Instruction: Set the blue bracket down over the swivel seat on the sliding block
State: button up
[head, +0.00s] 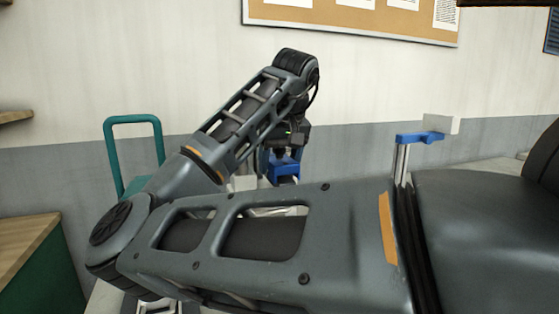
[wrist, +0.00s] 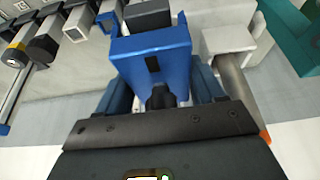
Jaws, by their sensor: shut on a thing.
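The blue bracket (wrist: 150,55) is in the middle of the wrist view, with a dark slot in its face. My gripper (wrist: 162,88) is shut on it, with a dark blue finger on either side. In the head view the bracket (head: 284,168) shows small below my wrist, partly behind my own arm. I cannot make out the swivel seat or the sliding block for certain. A dark block (wrist: 148,15) shows just beyond the bracket; whether they touch is unclear.
In the wrist view, a pale block (wrist: 226,40) with a grey cylinder is close on the right. Several dark-ended bars (wrist: 45,45) are at the left. In the head view, a teal frame (head: 133,120) and a wood-topped cabinet (head: 25,240) stand left.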

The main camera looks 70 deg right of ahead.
jog(key=shift+f+b, duration=0.35)
jog(key=shift+f, duration=0.4)
jog(key=o, duration=1.3)
jog(key=shift+o, duration=0.2)
jog(key=shift+r, duration=0.1)
jog(key=v, duration=0.7)
jog(key=shift+s+a+r+p, duration=0.15)
jog(key=shift+r+p, duration=0.1)
jog(key=shift+p, duration=0.15)
